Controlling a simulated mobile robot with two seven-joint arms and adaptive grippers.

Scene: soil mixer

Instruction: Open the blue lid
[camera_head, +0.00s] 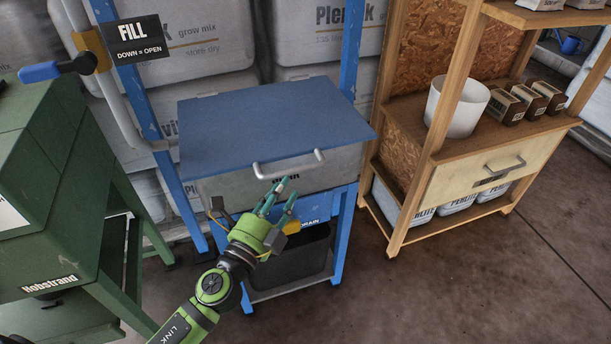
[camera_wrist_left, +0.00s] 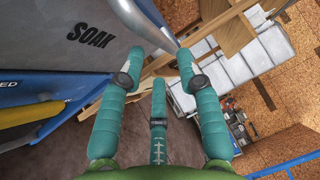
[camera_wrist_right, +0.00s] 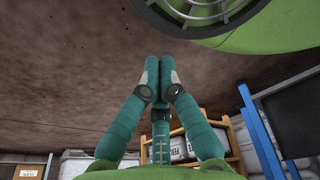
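The blue lid (camera_head: 265,120) lies flat and closed over a bin in the blue frame. Its grey bar handle (camera_head: 288,165) runs along the front edge.
A green machine (camera_head: 50,190) stands at the left, below a blue-handled FILL lever (camera_head: 55,70). A black tub (camera_head: 295,262) sits under the bin. A wooden shelf (camera_head: 440,140) with a white pot (camera_head: 457,106) stands at the right. The floor in front is clear.

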